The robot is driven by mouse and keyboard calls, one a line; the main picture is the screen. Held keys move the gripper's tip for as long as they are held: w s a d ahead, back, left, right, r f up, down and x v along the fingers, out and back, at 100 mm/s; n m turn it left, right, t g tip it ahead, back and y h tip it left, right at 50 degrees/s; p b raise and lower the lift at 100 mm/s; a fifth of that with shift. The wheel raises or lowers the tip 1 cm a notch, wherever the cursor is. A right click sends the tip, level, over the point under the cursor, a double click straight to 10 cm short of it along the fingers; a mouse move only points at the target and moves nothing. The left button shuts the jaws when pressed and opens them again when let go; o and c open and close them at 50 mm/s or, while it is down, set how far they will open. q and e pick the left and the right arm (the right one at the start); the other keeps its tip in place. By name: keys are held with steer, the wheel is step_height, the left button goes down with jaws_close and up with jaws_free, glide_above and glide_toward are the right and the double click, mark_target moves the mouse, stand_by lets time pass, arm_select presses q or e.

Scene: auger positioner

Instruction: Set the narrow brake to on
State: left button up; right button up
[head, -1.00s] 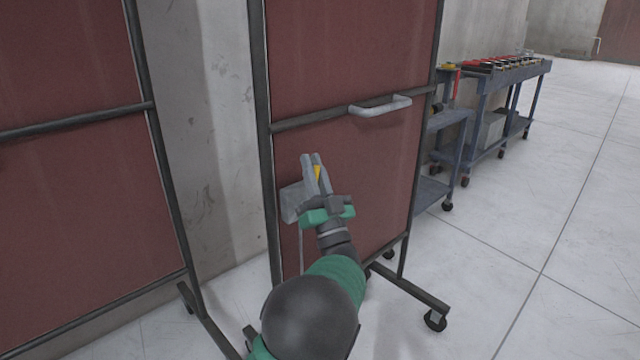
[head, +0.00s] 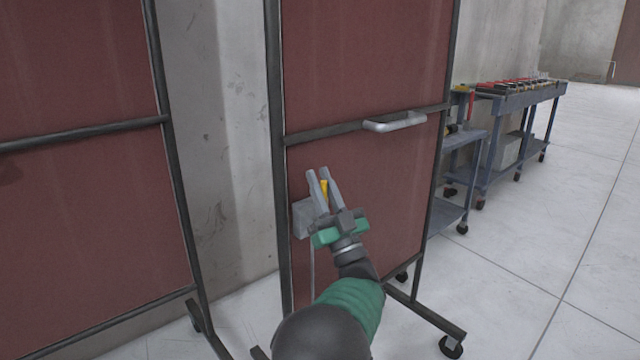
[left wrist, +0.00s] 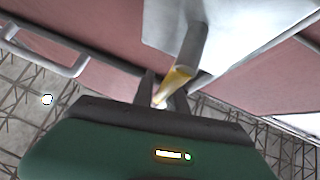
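The narrow brake shows as a grey box (head: 303,219) low on the narrow red panel (head: 360,70), with a thin rod running down below it. A yellow-tipped lever (head: 324,187) shows between the fingers of my left gripper (head: 318,171). In the left wrist view the yellow lever (left wrist: 172,84) joins a grey shaft (left wrist: 193,45) coming from the pale box (left wrist: 165,22). My left gripper's fingers are apart, one on each side of the yellow part. I cannot tell whether either finger touches it. My right gripper is out of view.
A light grey handle (head: 395,121) sticks out above the brake on the panel's crossbar. A wider red panel (head: 80,220) stands at left. Blue carts (head: 520,94) with tools stand at right against the wall. The floor (head: 580,240) at right is clear.

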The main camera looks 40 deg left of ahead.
arm_select(q)
steer(key=shift+o, duration=1.3)
steer(key=p+v, duration=0.3)
steer(key=v, duration=1.4)
steer(key=shift+a+f, duration=0.1)
steer(key=shift+a, duration=0.05)
